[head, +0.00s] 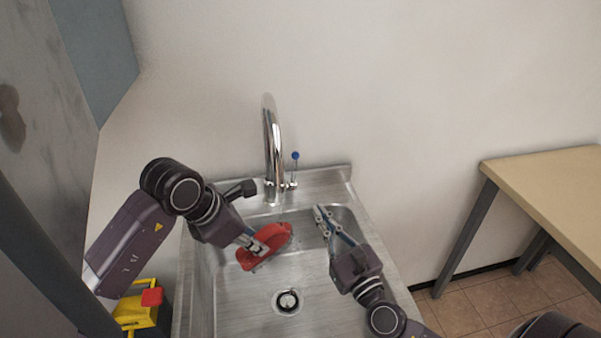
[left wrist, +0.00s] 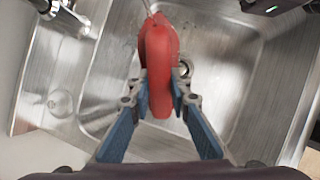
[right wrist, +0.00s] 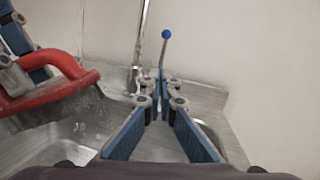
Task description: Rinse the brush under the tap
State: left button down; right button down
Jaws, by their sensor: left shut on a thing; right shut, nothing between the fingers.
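The red brush (head: 265,246) is held over the sink basin, left of and below the tap. My left gripper (head: 258,243) is shut on it; the left wrist view shows the red brush (left wrist: 158,60) between both fingers. In the right wrist view the red brush (right wrist: 50,92) has grey bristles on its underside. The chrome tap (head: 273,150) stands at the back of the sink, with a blue-tipped lever (head: 295,157) at its right. My right gripper (head: 322,213) is shut and empty, in front of and below the lever. I cannot tell whether water runs.
The steel sink (head: 315,285) has a round drain (head: 287,301) in its basin. A yellow and red object (head: 138,310) is at the lower left. A wooden table (head: 550,180) stands at the right, and a bare wall is behind the sink.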

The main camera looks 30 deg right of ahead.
jog(key=s+r+m, duration=0.1)
jog(key=h, duration=0.1)
send_near(296, 164)
jog(key=w, duration=0.4)
jog(key=w+r, duration=0.1)
jog(key=w, duration=0.2)
jog(key=shift+d, duration=0.3)
jog(key=shift+w+d+r, duration=0.1)
jog(key=shift+w+r, duration=0.1)
jog(key=shift+w, duration=0.45)
